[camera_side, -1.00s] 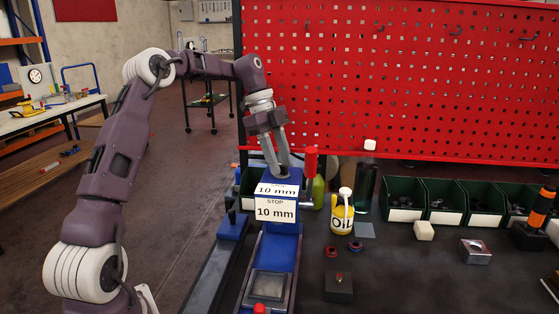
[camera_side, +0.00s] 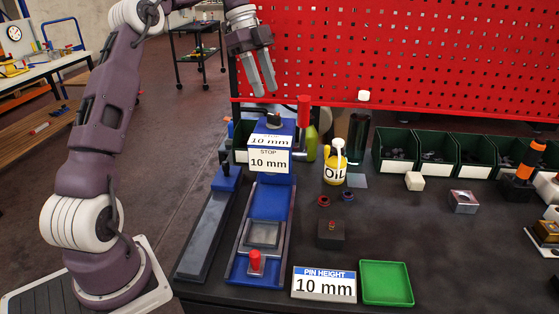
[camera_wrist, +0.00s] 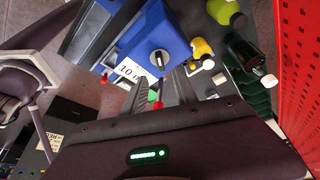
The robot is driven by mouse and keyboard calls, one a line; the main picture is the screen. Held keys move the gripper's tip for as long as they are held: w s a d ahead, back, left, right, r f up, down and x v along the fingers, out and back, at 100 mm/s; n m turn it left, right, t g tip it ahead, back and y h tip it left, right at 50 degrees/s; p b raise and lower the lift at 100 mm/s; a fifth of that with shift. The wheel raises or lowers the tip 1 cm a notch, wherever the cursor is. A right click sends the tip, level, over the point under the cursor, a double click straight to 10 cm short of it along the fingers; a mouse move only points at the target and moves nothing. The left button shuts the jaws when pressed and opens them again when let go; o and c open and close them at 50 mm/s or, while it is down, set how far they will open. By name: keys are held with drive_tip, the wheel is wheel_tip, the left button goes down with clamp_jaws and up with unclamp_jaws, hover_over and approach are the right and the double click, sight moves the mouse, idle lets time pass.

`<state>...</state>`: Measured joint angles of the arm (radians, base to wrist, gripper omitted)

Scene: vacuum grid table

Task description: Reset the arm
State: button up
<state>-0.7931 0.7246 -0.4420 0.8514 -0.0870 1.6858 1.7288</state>
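My gripper (camera_side: 265,93) hangs in the air above and slightly left of the blue stop unit (camera_side: 282,178), touching nothing. Its two grey fingers point down with a narrow gap between them and nothing in it. The blue stop unit has a black knob (camera_side: 273,121) on top and a "STOP 10 mm" sign (camera_side: 268,162) on its front. In the wrist view, the gripper fingers (camera_wrist: 155,90) reach toward the blue unit (camera_wrist: 150,35), and its knob (camera_wrist: 158,58) is in plain sight.
The red pegboard (camera_side: 400,60) stands behind the table. A red-handled post (camera_side: 304,112), a yellow oil can (camera_side: 333,168) and green bins (camera_side: 395,160) stand right of the unit. A "PIN HEIGHT 10 mm" sign (camera_side: 324,284) and green tray (camera_side: 386,283) are in front. The air around my gripper is clear.

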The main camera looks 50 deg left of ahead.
drive_tip(key=s+d+r+n+t+y, duration=0.1)
drive_tip(key=s+d+r+n+y, duration=0.1)
drive_tip(key=s+d+n, duration=0.4)
drive_tip(key=s+d+r+n+y, duration=0.1)
drive_tip(key=s+d+r+y, duration=0.1)
drive_tip(key=s+d, duration=0.7)
drive_tip(key=s+d+f+n+t, duration=0.1)
drive_tip(key=s+d+f+n, duration=0.1)
drive_tip(key=s, duration=0.4)
drive_tip(key=s+d+f+n+t, duration=0.2)
drive_tip(key=s+d+f+n, duration=0.1)
drive_tip(key=s+f+n, duration=0.2)
drive_tip(key=shift+s+n, duration=0.4)
drive_tip(key=shift+s, duration=0.85)
